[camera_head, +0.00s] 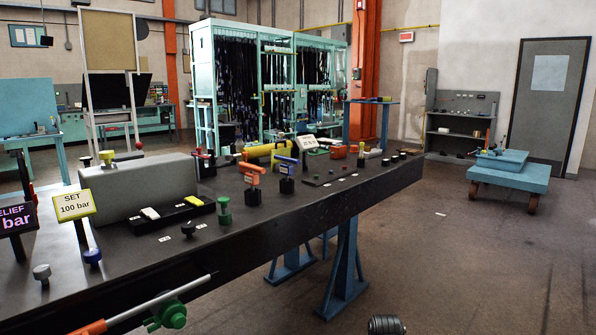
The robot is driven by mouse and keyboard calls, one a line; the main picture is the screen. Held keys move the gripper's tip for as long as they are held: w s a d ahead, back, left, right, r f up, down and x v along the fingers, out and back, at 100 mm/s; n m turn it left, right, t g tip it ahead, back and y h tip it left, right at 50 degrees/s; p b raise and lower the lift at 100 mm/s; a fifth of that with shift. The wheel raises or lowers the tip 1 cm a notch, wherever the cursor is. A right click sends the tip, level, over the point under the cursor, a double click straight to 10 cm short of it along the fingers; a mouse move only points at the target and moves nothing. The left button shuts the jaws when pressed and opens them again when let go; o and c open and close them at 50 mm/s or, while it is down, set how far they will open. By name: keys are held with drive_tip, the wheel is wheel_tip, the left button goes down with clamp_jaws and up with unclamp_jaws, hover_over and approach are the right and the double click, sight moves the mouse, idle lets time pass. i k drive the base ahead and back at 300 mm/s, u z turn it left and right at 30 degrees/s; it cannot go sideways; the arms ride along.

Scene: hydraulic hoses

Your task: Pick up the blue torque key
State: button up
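A blue-violet T-shaped key (286,162) stands upright in a dark block on the long dark bench, near the middle of the picture. It looks like the blue torque key. An orange key of like shape (252,170) stands just to its left in its own dark block. A small blue knob (92,257) sits at the near left of the bench. I cannot make out my gripper in this view, and nothing is seen touching the blue-violet key.
The dark bench (300,222) runs from lower left to the middle right. A green knobbed piece (224,211), a black tray (172,217) and a grey case (140,198) stand left of the keys. A dark ribbed object (386,325) shows at the bottom edge.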

sight(286, 169)
drive_tip(key=z, duration=1.1)
drive_tip(key=i, duration=2.15)
drive_tip(key=u, duration=3.8)
drive_tip(key=i, duration=0.45)
drive_tip(key=u, duration=0.05)
drive_tip(key=k, duration=0.45)
drive_tip(key=u, duration=0.05)
